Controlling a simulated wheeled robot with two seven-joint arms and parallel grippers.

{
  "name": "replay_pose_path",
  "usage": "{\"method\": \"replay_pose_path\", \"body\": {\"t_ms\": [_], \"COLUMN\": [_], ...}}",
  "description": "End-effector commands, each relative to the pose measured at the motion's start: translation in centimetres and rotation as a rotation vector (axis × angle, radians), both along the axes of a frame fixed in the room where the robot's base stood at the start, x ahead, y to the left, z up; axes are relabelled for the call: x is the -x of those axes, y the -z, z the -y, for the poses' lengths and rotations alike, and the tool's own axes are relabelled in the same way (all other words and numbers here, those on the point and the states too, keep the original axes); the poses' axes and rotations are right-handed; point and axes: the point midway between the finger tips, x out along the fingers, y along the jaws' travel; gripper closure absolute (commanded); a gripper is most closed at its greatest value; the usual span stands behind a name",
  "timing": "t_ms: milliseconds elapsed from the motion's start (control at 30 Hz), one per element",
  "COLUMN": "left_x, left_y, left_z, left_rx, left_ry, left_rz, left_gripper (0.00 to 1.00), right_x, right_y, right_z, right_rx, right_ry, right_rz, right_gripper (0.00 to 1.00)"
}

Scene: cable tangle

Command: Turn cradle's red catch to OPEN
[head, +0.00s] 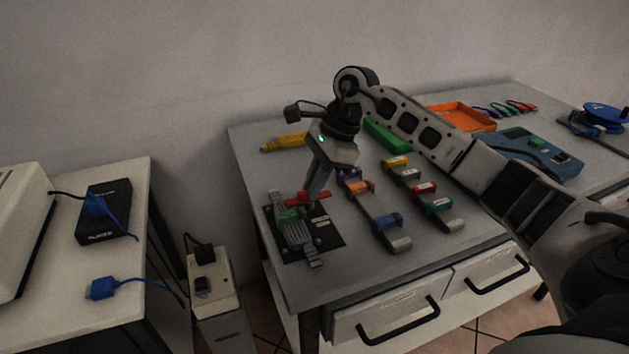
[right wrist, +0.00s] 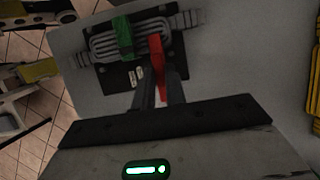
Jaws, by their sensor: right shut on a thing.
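My right gripper (head: 310,196) reaches down from above and is shut on the red catch, which stands between the fingers in the right wrist view (right wrist: 157,54). The catch's OPEN marking is too small to read. My left gripper is not in view in the head view.
Bars with coloured clips (head: 388,222) lie right of the cradle. A yellow tool (head: 284,142), an orange tray (head: 461,117) and a blue device (head: 527,152) stand farther back. A side table at left holds a black box (head: 104,212) and blue cables (head: 102,288).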

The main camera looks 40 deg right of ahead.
Motion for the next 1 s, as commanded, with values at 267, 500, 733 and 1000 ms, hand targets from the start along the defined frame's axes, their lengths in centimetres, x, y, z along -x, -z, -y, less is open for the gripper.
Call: {"method": "replay_pose_path", "body": {"t_ms": [267,500,733,1000], "left_x": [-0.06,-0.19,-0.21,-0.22], "left_y": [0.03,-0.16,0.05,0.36], "left_z": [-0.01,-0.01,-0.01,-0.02], "left_rx": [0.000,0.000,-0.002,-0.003], "left_ry": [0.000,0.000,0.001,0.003], "left_rz": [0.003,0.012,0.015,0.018], "left_gripper": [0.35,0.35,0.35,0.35], "right_x": [0.12,0.34,0.50,0.66], "right_y": [-0.03,-0.02,-0.02,-0.04], "right_z": [0.05,-0.01,-0.20,-0.48], "right_rx": [0.001,0.002,0.002,0.000], "right_ry": [0.085,0.266,0.482,0.737], "right_rz": [0.000,0.001,0.003,0.005], "right_gripper": [1.00,1.00,1.00,1.00]}}
